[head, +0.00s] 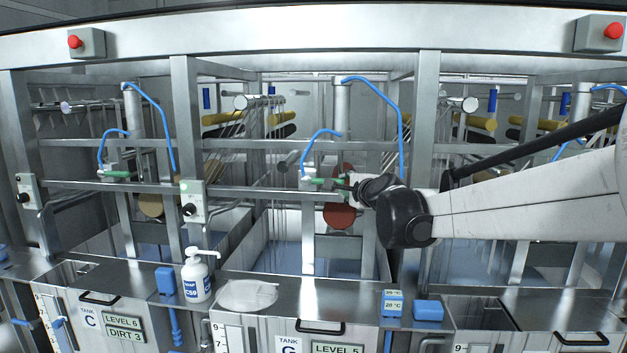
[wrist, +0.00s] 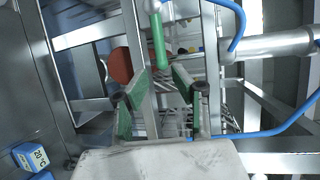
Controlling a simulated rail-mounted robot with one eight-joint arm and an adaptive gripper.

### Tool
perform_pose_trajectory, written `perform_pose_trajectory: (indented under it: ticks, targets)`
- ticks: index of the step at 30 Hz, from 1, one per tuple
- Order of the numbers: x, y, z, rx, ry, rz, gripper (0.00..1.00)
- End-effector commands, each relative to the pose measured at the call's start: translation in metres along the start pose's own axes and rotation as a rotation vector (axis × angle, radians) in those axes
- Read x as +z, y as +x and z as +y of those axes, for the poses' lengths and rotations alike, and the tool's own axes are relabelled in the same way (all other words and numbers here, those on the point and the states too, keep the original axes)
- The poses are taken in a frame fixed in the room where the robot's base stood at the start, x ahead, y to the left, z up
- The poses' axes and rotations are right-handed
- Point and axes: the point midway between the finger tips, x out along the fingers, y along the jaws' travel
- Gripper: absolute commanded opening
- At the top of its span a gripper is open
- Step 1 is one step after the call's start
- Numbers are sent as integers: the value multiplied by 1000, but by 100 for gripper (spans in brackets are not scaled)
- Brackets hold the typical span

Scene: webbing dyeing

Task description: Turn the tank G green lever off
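The tank G green lever (head: 322,182) lies roughly horizontal below a blue hose, above the tank labelled G (head: 288,345) in the head view. In the wrist view the green lever (wrist: 158,40) hangs from a white fitting at the top, its free end close to the gap between my fingertips. My gripper (head: 350,183) is at the lever's right end in the head view. In the wrist view my gripper (wrist: 159,76) shows two green-padded fingers spread apart, with nothing clamped between them. Whether either finger touches the lever I cannot tell.
Tank C's green lever (head: 116,174) is at the left. A metal rail (head: 250,190) runs just below the levers. A blue hose (head: 401,110) curves down near my wrist. A dark red disc (head: 340,208) sits behind my gripper. A white pump bottle (head: 195,277) stands in front.

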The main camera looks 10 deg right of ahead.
Motion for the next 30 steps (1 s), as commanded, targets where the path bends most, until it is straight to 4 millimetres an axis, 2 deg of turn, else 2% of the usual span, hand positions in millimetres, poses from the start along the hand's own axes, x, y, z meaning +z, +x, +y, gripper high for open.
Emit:
perform_pose_trajectory:
  ticks: [21, 30]
  targets:
    - [1, 98, -1, 0, -2, -1, 25]
    - [0, 121, 0, 1, -2, -1, 25]
